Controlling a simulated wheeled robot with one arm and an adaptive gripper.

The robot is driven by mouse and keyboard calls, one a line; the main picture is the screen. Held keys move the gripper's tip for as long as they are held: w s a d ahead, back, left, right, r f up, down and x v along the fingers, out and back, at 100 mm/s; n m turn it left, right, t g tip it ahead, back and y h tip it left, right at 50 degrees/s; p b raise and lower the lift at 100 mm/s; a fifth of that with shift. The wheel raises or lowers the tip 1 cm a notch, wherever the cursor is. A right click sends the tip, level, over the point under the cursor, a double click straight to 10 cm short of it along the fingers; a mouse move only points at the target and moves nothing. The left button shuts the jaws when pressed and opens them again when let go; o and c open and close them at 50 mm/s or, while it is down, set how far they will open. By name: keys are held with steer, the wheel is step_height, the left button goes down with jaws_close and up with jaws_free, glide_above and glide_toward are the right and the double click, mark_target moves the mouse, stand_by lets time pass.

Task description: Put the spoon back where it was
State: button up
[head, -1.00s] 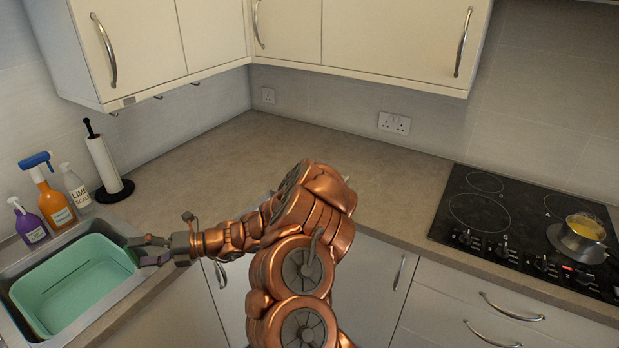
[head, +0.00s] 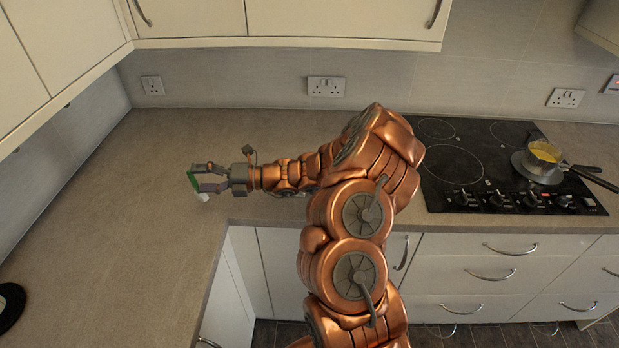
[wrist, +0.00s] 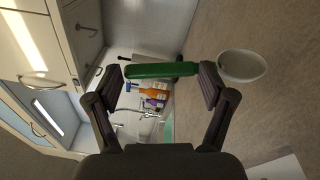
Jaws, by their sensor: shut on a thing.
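My gripper (head: 199,178) is shut on the spoon, over the worktop left of the hob. The spoon has a green handle (wrist: 160,71), which lies across between the two fingertips in the wrist view. Its pale oval bowl (wrist: 243,65) shows beyond the right-hand finger, on the worktop side. In the head view the spoon's green part (head: 192,179) is at the fingers and its white end (head: 202,197) points down. I cannot tell whether that end touches the worktop. Part of the handle is hidden by the fingers.
A pan with yellow contents (head: 541,160) stands on the black hob (head: 455,170) at right. A black round base (head: 9,302) is at the left edge. Bottles (wrist: 153,95) show far off in the wrist view. The worktop (head: 130,200) around my gripper is clear; cabinets (head: 290,22) hang above.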

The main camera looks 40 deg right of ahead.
steer(key=s+d+n+g+h+b, duration=0.1)
steer(key=s+d+n+b, duration=0.35)
steer(key=d+b, duration=0.2)
steer(key=s+d+n+g+b, duration=0.2)
steer(key=s+d+n+b, duration=0.25)
steer(key=d, duration=0.25)
steer(key=s+d+f+n+h+b, duration=0.1)
steer(key=s+d+f+n+b, duration=0.2)
steer(key=s, duration=0.6)
steer(key=s+d+f+n+h+b, duration=0.1)
steer(key=s+d+f+n+b, duration=0.2)
steer(key=s+d+b, duration=0.4)
steer(key=shift+s+d+n+h+b, duration=0.3)
steer(key=shift+s+n+h+b, duration=0.25)
steer(key=shift+s, duration=0.5)
steer(key=p, duration=0.2)
glide_above(302, 200)
steer(key=shift+s+d+f+y, duration=0.1)
steer(key=shift+s+f+y, duration=0.15)
steer(key=shift+f, duration=0.55)
steer(key=shift+w+f, duration=0.15)
steer(key=shift+w, duration=0.2)
steer(key=shift+f+p, duration=0.4)
steer(key=shift+f, duration=1.05)
steer(key=shift+s+f, duration=0.1)
steer(key=shift+f, duration=0.15)
